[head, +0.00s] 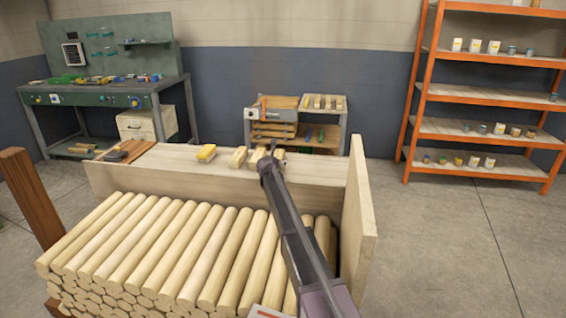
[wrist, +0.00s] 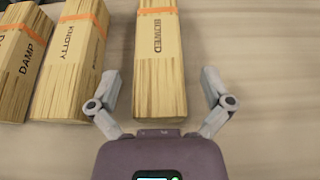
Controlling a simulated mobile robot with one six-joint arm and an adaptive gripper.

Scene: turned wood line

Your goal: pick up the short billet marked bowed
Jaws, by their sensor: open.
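The short billet marked BOWED (wrist: 158,62) is a pale square wooden block with an orange band near its far end. In the wrist view it lies lengthwise, its near end between the spread fingers of my gripper (wrist: 160,76). My gripper is open, with a gap on each side of the billet and nothing held. To its left lie the billets marked KNOTTY (wrist: 72,62) and DAMP (wrist: 22,68), also with orange bands. In the head view my gripper (head: 268,164) is over the billet row and partly hides it; the labels cannot be read there.
The billets lie on a pale wooden surface (head: 178,166) behind a stack of round logs (head: 150,240). A raised board (head: 358,215) stands at right. The surface right of the bowed billet (wrist: 270,70) is clear.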

